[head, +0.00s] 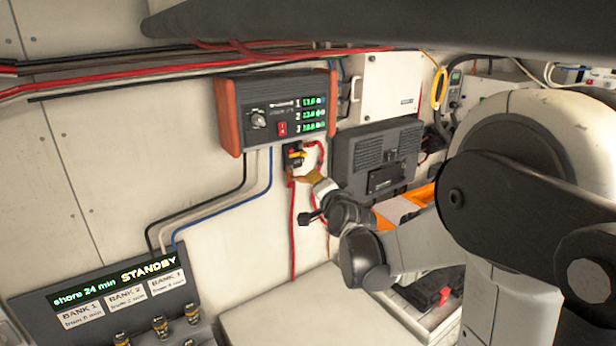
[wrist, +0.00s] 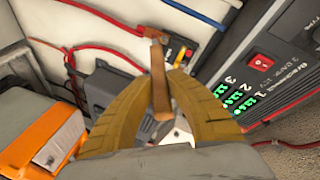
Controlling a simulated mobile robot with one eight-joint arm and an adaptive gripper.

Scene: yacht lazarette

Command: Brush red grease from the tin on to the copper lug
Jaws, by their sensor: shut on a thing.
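My gripper (head: 318,186) is shut on a slim brown wooden-looking handle, probably the brush (wrist: 160,95), which stands between its two tan fingers (wrist: 160,75) in the wrist view. A copper-brown piece (wrist: 152,33), perhaps the copper lug, is at the end of a red cable there. I cannot tell whether the brush touches it. I cannot make out the grease tin or any grease on the bristles.
The display panel (head: 272,110) hangs on the wall just above the gripper. A dark grey box (head: 375,158) is right of it, and an orange object (head: 428,194) is behind my arm. Red cables (head: 292,235) hang below the switch. A pale bench top (head: 285,315) below looks clear.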

